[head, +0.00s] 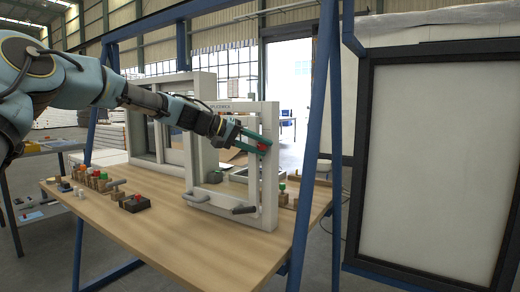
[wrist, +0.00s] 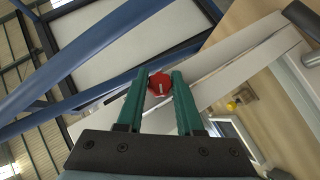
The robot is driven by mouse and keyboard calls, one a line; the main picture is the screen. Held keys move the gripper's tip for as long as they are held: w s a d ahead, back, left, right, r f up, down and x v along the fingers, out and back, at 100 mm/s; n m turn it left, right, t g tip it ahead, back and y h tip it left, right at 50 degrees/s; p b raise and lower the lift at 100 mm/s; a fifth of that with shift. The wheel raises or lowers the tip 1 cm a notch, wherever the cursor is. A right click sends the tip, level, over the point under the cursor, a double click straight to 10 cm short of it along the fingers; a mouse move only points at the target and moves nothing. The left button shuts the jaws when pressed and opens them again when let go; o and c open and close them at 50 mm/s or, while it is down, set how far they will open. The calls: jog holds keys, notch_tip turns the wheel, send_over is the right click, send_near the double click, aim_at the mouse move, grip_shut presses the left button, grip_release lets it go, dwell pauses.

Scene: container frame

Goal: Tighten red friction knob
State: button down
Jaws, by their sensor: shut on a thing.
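The red friction knob (wrist: 160,84) sits on the face of a pale upright frame post (wrist: 222,70). In the wrist view my gripper (wrist: 160,80) has its two green fingers on either side of the knob, shut on it. A light mark shows on the knob's face. In the head view my arm reaches from the left, and the gripper (head: 262,146) meets the upper part of the right post of the small frame (head: 270,180). The knob (head: 265,142) shows there as a small red patch, mostly hidden by the fingers.
The frame stands on a wooden table (head: 165,225). A dark box with a red button (head: 135,203) and several small coloured knobs lie at the table's left. A lever handle (head: 243,210) sits low on the frame. A blue upright (head: 313,130) stands close right of the gripper.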

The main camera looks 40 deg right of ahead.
dwell(0.5)
jog(key=c, duration=0.8)
grip_release()
jog(key=shift+c, duration=0.2)
